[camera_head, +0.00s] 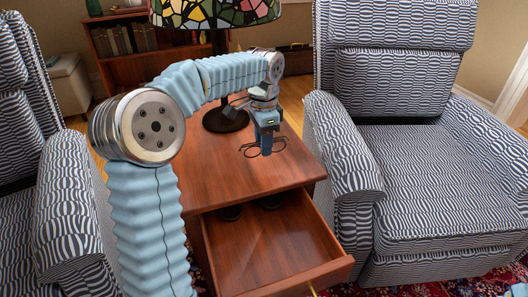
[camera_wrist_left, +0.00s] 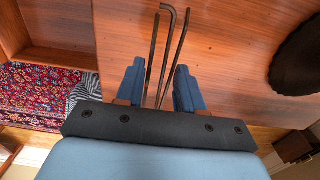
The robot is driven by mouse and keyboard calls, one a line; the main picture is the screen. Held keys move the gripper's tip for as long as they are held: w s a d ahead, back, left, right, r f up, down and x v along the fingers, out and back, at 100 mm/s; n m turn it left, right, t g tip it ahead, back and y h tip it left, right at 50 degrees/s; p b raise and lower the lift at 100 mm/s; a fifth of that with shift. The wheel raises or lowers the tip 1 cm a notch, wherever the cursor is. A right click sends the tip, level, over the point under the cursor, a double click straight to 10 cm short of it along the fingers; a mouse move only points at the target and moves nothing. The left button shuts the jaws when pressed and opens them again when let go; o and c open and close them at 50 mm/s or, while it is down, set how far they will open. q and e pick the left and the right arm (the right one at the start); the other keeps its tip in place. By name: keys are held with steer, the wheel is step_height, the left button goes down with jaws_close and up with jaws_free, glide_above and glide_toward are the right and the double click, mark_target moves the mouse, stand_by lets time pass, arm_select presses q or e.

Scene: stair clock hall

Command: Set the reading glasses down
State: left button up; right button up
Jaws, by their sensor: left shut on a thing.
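The reading glasses (camera_head: 248,151) have a thin dark frame and show just at the fingertips of my left gripper (camera_head: 266,150), over the top of the wooden side table (camera_head: 215,171). In the left wrist view their dark temples (camera_wrist_left: 164,50) run up between the two blue fingers of the left gripper (camera_wrist_left: 157,92), which is shut on them. The glasses are at or close to the tabletop; I cannot tell if they touch it. The fingers hide part of the frame.
A lamp with a stained-glass shade (camera_head: 215,12) stands on the table behind the gripper; its dark base (camera_wrist_left: 300,58) is at right in the wrist view. The table's drawer (camera_head: 262,245) is open. Patterned armchairs (camera_head: 395,140) flank the table. The tabletop's front is clear.

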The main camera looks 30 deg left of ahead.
mark_target(264, 162)
arm_select(q)
steer(key=shift+w+a+f, duration=0.1)
steer(key=shift+w+f, duration=0.1)
steer(key=shift+f, duration=0.1)
steer(key=shift+w+f+b, duration=0.2)
steer(key=shift+f+b, duration=0.1)
steer(key=shift+f, duration=1.45)
steer(key=shift+f, duration=0.15)
steer(key=o, duration=0.7)
step_height(264, 162, up, 12)
steer(key=p, duration=0.2)
steer(key=shift+p, duration=0.35)
